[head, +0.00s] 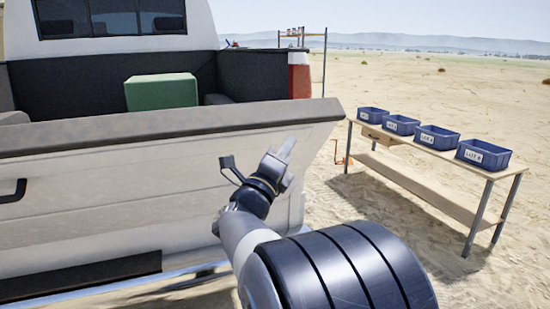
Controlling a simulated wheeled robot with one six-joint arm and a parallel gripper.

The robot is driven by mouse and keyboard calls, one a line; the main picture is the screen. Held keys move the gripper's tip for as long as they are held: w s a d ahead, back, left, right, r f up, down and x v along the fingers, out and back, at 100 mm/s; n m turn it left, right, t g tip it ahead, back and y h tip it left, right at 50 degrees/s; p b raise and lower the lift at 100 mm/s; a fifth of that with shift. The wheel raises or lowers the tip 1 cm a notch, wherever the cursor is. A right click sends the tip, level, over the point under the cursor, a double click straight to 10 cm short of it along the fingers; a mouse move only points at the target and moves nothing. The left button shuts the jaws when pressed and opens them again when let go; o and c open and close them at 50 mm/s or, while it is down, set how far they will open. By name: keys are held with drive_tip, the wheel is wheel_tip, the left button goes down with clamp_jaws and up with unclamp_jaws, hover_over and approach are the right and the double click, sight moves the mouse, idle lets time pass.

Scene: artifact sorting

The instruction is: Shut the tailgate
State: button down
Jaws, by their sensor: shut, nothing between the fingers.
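The white pickup's tailgate (110,200) spans the left and middle of the head view. It has a grey-brown top edge and a dark handle (13,191) at the far left. The tailgate looks mostly raised but tilted outward, with its top edge standing out from the tail-light post. My gripper (286,147) is shut and empty, in front of the right part of the tailgate near its top edge. I cannot tell whether it touches the panel.
A green box (161,91) lies in the truck bed. A red-and-white tail light (299,75) is at the bed's right corner. A wooden table (430,187) with several blue bins (437,138) stands on the right. Open sand lies between truck and table.

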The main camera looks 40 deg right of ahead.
sight(290, 121)
drive_tip(key=shift+w+d+r+p, duration=0.3)
drive_tip(key=shift+w+r+p, duration=0.05)
drive_tip(key=shift+w+r, duration=0.35)
drive_tip(key=shift+w+d+r+p, duration=0.3)
drive_tip(key=shift+w+r, duration=0.25)
drive_tip(key=shift+w, duration=0.25)
